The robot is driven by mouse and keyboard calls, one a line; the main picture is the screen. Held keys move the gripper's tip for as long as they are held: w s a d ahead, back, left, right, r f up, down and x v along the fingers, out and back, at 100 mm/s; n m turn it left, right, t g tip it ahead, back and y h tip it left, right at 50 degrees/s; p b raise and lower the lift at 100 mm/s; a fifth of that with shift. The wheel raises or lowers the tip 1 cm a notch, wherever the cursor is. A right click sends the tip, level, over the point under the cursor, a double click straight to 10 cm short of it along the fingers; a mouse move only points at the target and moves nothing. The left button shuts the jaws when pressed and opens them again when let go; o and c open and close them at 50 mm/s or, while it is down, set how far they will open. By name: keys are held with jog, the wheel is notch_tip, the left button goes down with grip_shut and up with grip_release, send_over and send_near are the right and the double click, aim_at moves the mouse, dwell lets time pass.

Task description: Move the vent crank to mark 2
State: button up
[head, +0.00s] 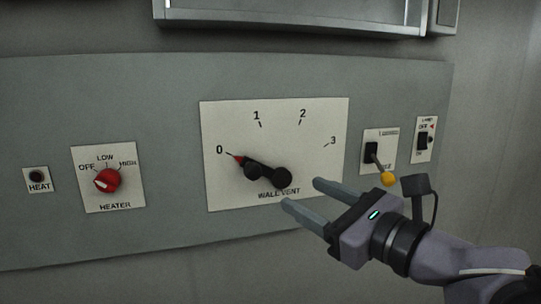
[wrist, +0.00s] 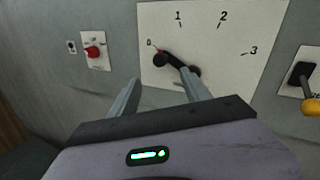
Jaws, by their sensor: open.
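The vent crank (head: 262,171) is a dark arm with a red-tipped pointer and a round knob, mounted on the white wall vent plate (head: 230,120). Its red tip points at mark 0. Mark 2 (head: 303,115) is at the upper right of the plate. The crank also shows in the wrist view (wrist: 178,62), beyond my fingers. My gripper (head: 302,193) is open and empty, in front of the plate's lower right edge and apart from the crank. In the wrist view my gripper (wrist: 162,92) has its fingers spread below the crank.
A red heater knob (head: 107,180) is on a plate to the left, with a small heat indicator (head: 38,178) beyond it. A yellow-tipped lever (head: 386,177) juts out right of the vent plate, close to my wrist. A lamp switch (head: 424,140) is farther right.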

aim_at(258, 174)
jog(key=x, duration=0.5)
jog(key=p+x, duration=0.1)
jog(key=x, duration=0.5)
jog(key=p+x, duration=0.1)
jog(key=x, duration=0.5)
jog(key=shift+w+f, duration=0.15)
jog(key=shift+f, duration=0.15)
grip_shut()
